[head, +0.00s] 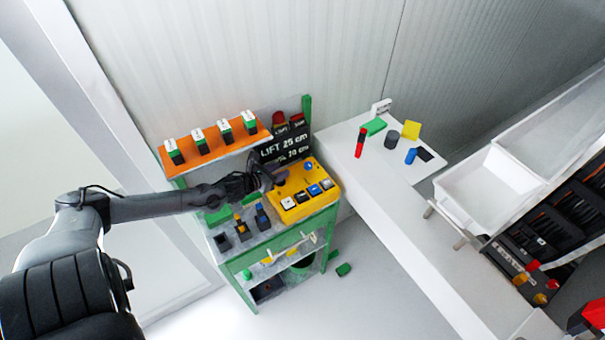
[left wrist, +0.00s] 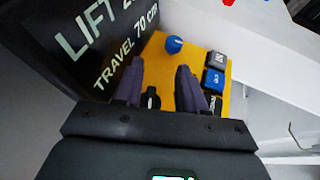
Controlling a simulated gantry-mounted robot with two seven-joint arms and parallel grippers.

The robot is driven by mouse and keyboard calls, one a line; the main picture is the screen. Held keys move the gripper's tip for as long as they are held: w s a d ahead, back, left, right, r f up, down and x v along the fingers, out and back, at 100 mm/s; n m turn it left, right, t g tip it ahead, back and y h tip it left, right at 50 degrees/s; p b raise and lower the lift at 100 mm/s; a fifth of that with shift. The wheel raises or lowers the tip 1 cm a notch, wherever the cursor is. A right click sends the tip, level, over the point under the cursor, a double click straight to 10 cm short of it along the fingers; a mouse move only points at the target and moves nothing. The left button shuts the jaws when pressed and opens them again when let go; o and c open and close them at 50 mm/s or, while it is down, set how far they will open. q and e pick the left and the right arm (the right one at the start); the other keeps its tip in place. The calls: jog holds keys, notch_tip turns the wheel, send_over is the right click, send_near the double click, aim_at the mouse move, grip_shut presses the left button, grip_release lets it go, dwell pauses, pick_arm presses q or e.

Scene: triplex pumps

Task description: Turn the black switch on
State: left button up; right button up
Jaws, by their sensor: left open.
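The yellow control box (head: 318,181) sits on top of the green-framed stand, with a blue round knob (head: 308,166) and a row of push buttons on it. My left gripper (head: 270,178) is over the box's left end. In the left wrist view its two fingers (left wrist: 160,66) are apart. The black switch (left wrist: 151,98) shows low between them, close to the left finger; I cannot tell whether the fingers touch it. Its lower part is hidden by the gripper body. The blue knob (left wrist: 173,44) lies beyond the fingertips. My right gripper is not in view.
A black sign (head: 283,146) stands close behind the box. Blue and yellow-handled parts (head: 262,217) stand left of the box. A white table (head: 375,190) is to the right.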

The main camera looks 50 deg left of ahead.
pick_arm(q)
jog(key=w+d+r, duration=0.1)
jog(key=d+r, duration=0.2)
jog(key=d, duration=0.2)
jog(key=w+d+r+b, duration=0.1)
jog(key=w+d+r, duration=0.1)
jog(key=d, duration=0.3)
jog(key=shift+w+d+r, duration=0.25)
jog(key=shift+d+r, duration=0.05)
jog(key=shift+r, duration=0.3)
